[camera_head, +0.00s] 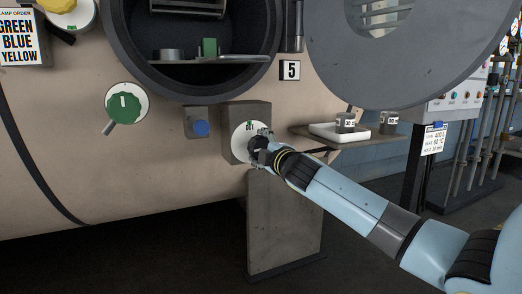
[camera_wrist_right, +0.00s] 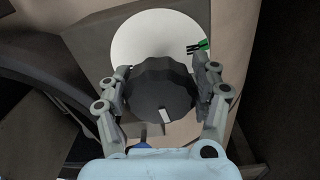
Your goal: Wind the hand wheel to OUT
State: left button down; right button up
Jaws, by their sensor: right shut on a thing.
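The hand wheel is a dark, lobed knob (camera_wrist_right: 158,88) with a white pointer mark, seen in the right wrist view. It sits in front of a round white dial (camera_head: 239,133) on a grey box below the vessel opening. The green OUT mark (camera_head: 249,126) is at the dial's upper right in the head view; a green mark also shows at the dial's right in the wrist view. The white pointer mark (camera_wrist_right: 166,116) is on the knob's lower part there. My right gripper (camera_head: 263,144) is shut on the knob, one finger on each side. My left gripper is not in view.
The round vessel opening (camera_head: 190,88) holds a shelf with a green item. A green knob (camera_head: 123,104) and a blue button (camera_head: 200,128) are to the left. A side shelf with a white tray (camera_head: 338,132) and small cups is close to my right arm.

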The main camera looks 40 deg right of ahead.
jog(key=shift+f+m, duration=0.3)
jog(key=shift+m, duration=0.6)
jog(key=shift+m+b, duration=0.35)
jog(key=shift+m, duration=0.15)
jog(key=m+b, duration=0.1)
jog(key=m, duration=0.4)
jog(key=shift+a+f+m, duration=0.1)
jog(key=shift+f+m, duration=0.05)
jog(key=shift+m, duration=0.15)
jog(key=m+b, duration=0.1)
jog(key=m, duration=0.4)
jog(key=shift+a+f, duration=0.1)
jog(key=shift+a, duration=0.05)
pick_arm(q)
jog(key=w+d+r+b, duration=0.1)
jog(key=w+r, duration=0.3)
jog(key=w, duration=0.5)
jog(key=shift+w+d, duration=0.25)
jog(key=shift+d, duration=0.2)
pick_arm(e)
jog(key=shift+a+m, duration=0.1)
jog(key=shift+m, duration=2)
jog(key=o, duration=1.1)
jog(key=shift+o, duration=0.2)
